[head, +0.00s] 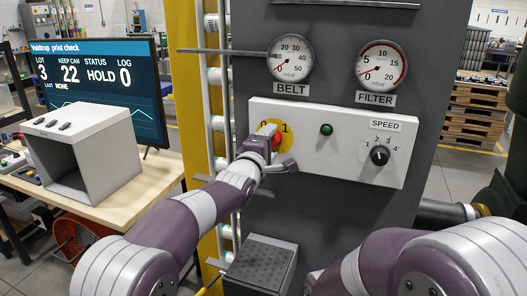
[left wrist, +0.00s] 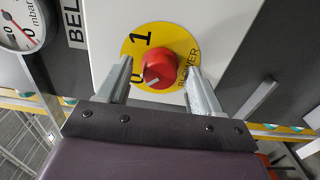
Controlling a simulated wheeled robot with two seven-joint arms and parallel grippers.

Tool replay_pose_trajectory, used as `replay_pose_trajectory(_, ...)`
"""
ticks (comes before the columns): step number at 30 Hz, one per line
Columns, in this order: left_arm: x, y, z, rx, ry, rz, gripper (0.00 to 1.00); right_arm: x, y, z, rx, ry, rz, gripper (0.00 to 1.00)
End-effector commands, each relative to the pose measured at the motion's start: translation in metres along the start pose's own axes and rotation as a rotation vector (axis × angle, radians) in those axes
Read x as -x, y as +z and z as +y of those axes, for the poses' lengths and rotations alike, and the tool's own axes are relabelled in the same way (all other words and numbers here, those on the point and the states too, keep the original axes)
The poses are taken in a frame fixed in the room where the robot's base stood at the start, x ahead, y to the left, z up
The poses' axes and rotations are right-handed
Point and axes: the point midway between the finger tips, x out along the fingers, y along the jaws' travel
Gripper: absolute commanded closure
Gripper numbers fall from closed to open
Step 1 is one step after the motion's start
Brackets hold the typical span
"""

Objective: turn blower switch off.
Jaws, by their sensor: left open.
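The blower switch is a red knob (left wrist: 160,66) on a yellow disc (left wrist: 133,48) marked 0, 1 and BLOWER. In the left wrist view a small white mark on the knob's rim faces the side of the 0. In the head view the knob (head: 277,140) shows partly behind my gripper. My left gripper (head: 270,147) is at the disc, and in the left wrist view its open fingers (left wrist: 160,78) stand on either side of the knob, with gaps visible. Whether they touch it deeper down is unclear. My right gripper is out of view; only the right arm shows.
The white panel (head: 342,116) also carries a green button (head: 326,129) and a black speed knob (head: 380,155). Belt gauge (head: 290,58) and filter gauge (head: 381,64) sit above. A grey box (head: 262,262) juts out below. A screen (head: 98,85) stands at left.

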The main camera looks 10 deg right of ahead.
Motion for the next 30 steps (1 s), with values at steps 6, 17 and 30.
replay_pose_trajectory(6, 0.046, -0.001, -0.006, 0.000, 0.004, 0.001, 0.35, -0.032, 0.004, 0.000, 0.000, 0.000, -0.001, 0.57)
replay_pose_trajectory(17, 0.118, -0.001, -0.001, 0.001, 0.004, 0.001, 0.35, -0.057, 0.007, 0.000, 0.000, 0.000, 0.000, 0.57)
replay_pose_trajectory(30, 0.121, -0.002, -0.006, -0.125, -0.025, 0.003, 0.35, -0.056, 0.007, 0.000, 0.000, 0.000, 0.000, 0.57)
